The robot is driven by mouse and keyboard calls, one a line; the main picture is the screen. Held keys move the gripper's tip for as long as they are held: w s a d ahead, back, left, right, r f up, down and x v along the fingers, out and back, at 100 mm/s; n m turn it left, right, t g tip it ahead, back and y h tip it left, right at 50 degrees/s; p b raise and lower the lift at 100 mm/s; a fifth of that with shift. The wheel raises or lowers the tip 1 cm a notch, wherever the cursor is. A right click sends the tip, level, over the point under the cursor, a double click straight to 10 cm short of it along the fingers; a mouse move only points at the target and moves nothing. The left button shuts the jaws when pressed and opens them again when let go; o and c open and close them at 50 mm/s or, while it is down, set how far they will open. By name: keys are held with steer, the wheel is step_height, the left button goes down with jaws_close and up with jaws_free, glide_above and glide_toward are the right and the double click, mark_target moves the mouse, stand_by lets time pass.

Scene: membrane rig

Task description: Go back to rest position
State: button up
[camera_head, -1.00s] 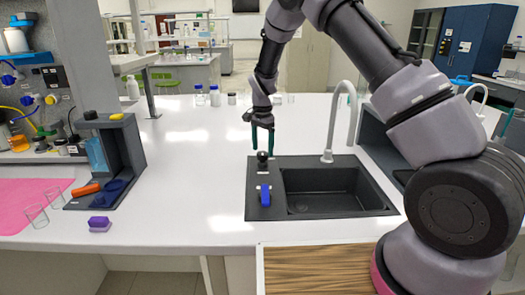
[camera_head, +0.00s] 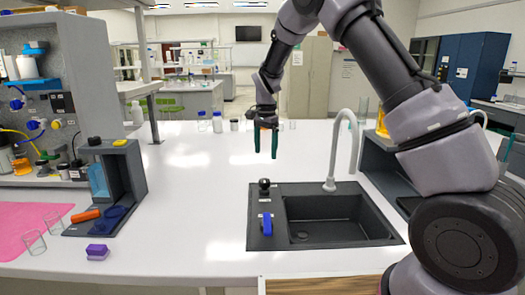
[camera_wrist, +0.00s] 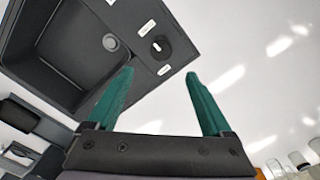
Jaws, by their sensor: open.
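My gripper (camera_head: 266,143) hangs in the air above the white bench, fingers down, just behind the sink's left part. Its two green fingers are apart with nothing between them. In the wrist view my gripper (camera_wrist: 158,90) is also open and empty, with the dark sink unit beyond it at upper left. A black knob (camera_head: 264,186) stands on the sink's left panel, below the fingertips and apart from them. A blue lever (camera_head: 266,224) sits in front of the knob.
The black sink (camera_head: 325,238) has a tall pale tap (camera_head: 346,150) at its back. At left stand a dark rig (camera_head: 125,175), a purple block (camera_head: 97,251) and glass beakers (camera_head: 33,241). Small bottles (camera_head: 217,122) stand behind. The bench between rig and sink is clear.

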steer(key=s+d+r+n+t+y, duration=0.1)
steer(key=s+d+r+t, duration=0.1)
steer(key=s+d+r, duration=0.65)
steer(key=s+d+r+n+t+y, duration=0.1)
steer(key=s+d+r, duration=0.4)
steer(key=r, duration=0.7)
steer(key=s+d+r+n+t, duration=0.1)
steer(key=s+d, duration=0.3)
steer(key=s, duration=0.5)
steer(key=s+d+r+n+t, duration=0.1)
steer(key=s+d+r+t, duration=0.1)
steer(key=s, duration=0.6)
steer(key=shift+s+d+r+n+t, duration=0.25)
steer(key=shift+s+d+n+t, duration=0.25)
steer(key=shift+d, duration=0.65)
